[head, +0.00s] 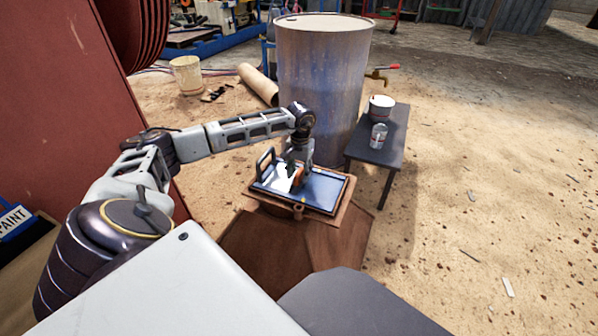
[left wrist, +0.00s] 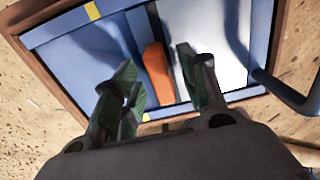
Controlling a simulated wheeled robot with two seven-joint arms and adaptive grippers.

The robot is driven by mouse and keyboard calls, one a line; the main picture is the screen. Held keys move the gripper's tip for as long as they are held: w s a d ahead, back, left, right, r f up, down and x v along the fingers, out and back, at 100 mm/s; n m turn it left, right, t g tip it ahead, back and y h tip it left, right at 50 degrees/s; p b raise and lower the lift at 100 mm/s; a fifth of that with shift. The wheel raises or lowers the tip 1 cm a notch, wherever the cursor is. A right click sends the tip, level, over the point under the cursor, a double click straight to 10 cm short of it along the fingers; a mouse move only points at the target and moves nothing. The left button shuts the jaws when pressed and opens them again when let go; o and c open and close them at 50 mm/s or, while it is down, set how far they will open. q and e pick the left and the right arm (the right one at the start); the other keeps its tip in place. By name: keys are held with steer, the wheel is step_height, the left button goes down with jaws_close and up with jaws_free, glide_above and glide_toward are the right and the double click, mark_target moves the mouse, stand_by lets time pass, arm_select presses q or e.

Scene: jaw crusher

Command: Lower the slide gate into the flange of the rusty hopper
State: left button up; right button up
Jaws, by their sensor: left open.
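The rusty hopper (head: 285,245) stands in the middle of the head view, with a brown square flange (head: 340,207) on top. A blue plate (head: 325,187) with yellow marks, apparently the slide gate, lies inside the flange's rim; I cannot tell how deep it sits. It has a dark loop handle (head: 265,160) at its left and an orange grip (head: 299,175) near its middle. My left gripper (head: 293,168) is over the plate. In the left wrist view, its fingers (left wrist: 160,90) are apart, with the orange grip (left wrist: 158,75) seen between and beyond them, not clasped. My right gripper is out of view.
A large rusty drum (head: 322,85) stands close behind the hopper. A dark bench (head: 390,145) with a white pot (head: 381,107) and a can (head: 379,136) is to its right. A red panel (head: 80,90) rises at the left. Sandy ground at the right is mostly clear.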

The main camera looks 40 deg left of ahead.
arm_select(q)
step_height(320, 180, up, 11)
steer(key=shift+f, duration=0.2)
stand_by(0.3)
steer(key=shift+d, duration=0.1)
stand_by(0.5)
